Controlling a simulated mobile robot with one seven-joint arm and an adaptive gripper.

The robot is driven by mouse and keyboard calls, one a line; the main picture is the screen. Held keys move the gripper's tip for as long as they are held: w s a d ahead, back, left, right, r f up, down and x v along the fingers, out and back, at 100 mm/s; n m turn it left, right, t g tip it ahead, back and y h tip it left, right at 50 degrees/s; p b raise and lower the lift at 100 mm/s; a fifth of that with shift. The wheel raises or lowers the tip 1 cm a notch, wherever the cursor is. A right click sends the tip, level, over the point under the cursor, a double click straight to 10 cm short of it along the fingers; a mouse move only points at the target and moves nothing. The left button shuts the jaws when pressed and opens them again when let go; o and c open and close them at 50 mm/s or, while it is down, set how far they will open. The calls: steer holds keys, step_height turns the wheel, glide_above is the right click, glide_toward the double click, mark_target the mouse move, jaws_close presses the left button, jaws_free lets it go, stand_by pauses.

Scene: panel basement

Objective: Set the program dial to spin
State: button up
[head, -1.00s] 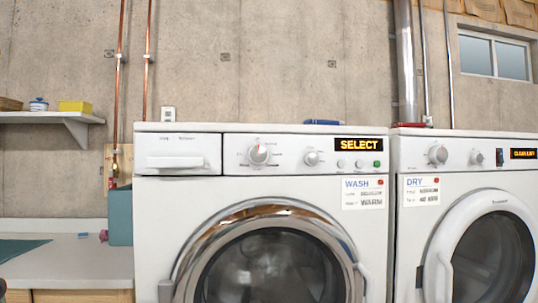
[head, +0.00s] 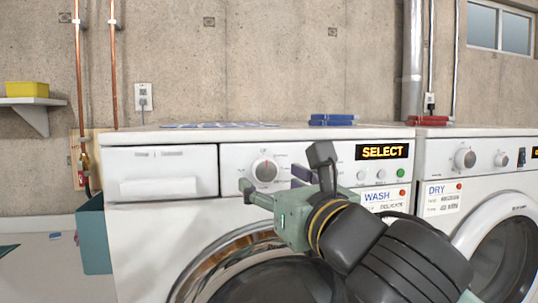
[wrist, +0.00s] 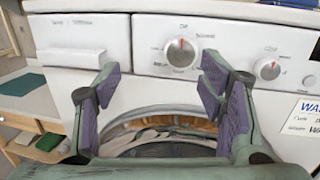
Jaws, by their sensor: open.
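The program dial (head: 265,170) is a round silver-white knob with a red mark, left of centre on the washer's front panel. In the wrist view the dial (wrist: 180,52) sits above and between the fingers, with its red mark near the top. Small labels ring it, too blurred to read surely. My gripper (head: 275,185) is open and empty in front of the panel, just below the dial, and its purple-padded fingers (wrist: 166,90) are spread apart. The washer display (head: 382,152) reads SELECT. A second, smaller dial (wrist: 268,68) shows right of the fingers.
The detergent drawer (head: 160,172) is left of the dial. Right of it are small buttons, one green (head: 401,173). The round washer door (head: 225,265) lies below the gripper. A dryer (head: 480,190) stands at right, and a blue case (head: 332,119) lies on the washer.

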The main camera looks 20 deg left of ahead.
mark_target(267, 171)
steer(key=shift+n+h, duration=0.4)
steer(key=shift+h, duration=0.4)
steer(key=w+a+p, duration=0.1)
steer(key=w, duration=0.1)
steer(key=w+a+p, duration=0.1)
steer(key=w, duration=0.2)
steer(key=w+a+p, duration=0.1)
steer(key=w, duration=0.2)
steer(key=shift+w+a+f, duration=0.1)
steer(key=shift+a+f, duration=0.05)
steer(key=shift+a, duration=0.1)
steer(key=shift+w+a+f+p, duration=0.1)
steer(key=shift+w+a+p, duration=0.25)
steer(key=shift+w+a, duration=0.15)
steer(key=shift+c, duration=0.3)
steer(key=c, duration=1.1)
